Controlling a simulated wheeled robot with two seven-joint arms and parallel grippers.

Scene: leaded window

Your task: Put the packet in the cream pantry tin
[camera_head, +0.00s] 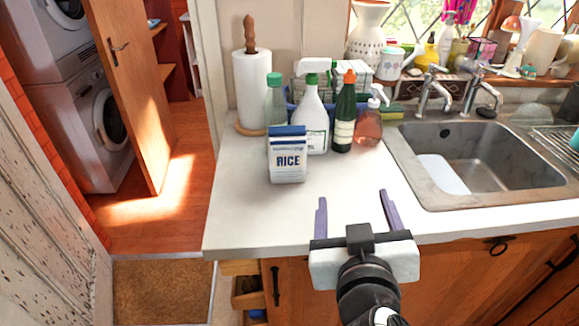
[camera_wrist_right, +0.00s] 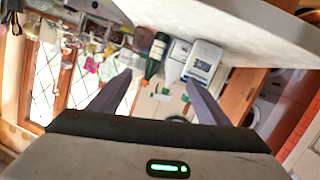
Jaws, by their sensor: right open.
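The packet (camera_head: 288,155) is a white and blue box marked RICE. It stands upright on the white counter, in front of several bottles. It also shows upside down in the right wrist view (camera_wrist_right: 203,62). My right gripper (camera_head: 353,199) is open and empty at the counter's front edge, to the right of the packet and nearer to me, apart from it. Its two purple fingers also show in the wrist view (camera_wrist_right: 160,80). I cannot make out a cream pantry tin in either view. My left gripper is not in view.
A green-capped spray bottle (camera_head: 312,115), a dark green bottle (camera_head: 344,118) and a pink soap bottle (camera_head: 368,125) stand behind the packet. A paper towel roll (camera_head: 253,90) is at back left. The sink (camera_head: 470,150) is right. Counter (camera_head: 240,225) left of the gripper is clear.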

